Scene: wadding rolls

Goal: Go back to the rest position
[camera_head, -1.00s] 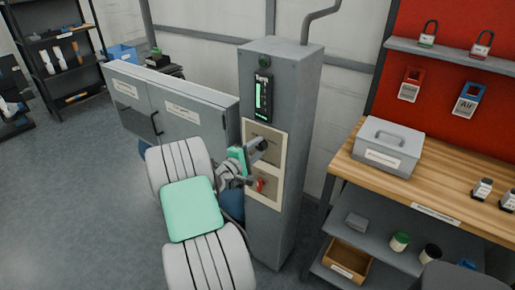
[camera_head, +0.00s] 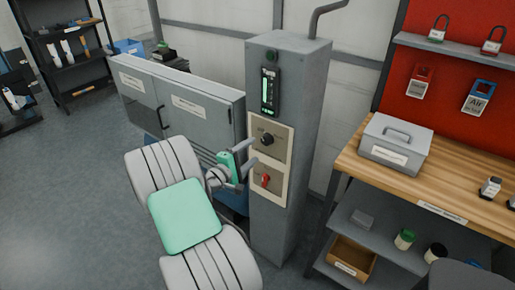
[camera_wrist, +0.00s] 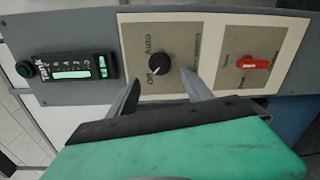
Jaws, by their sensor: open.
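My gripper (camera_head: 251,152) is open and empty, a little left of the control panel (camera_head: 284,150) on the grey cabinet (camera_head: 290,85). In the wrist view its two fingers (camera_wrist: 160,78) stand apart, with the black rotary knob (camera_wrist: 159,64) showing between and beyond their tips. No contact with the knob shows. The knob (camera_head: 267,139) has "Off" and "Auto" marks; I cannot tell surely which it points at. A red switch (camera_wrist: 253,62) sits on the panel beside it, lower in the head view (camera_head: 265,178).
A lit green display (camera_head: 269,91) is above the panel. A low grey cabinet (camera_head: 190,100) stands behind my arm. A wooden workbench (camera_head: 455,185) with a grey metal box (camera_head: 395,143) is on the right. The floor at left (camera_head: 75,190) is clear.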

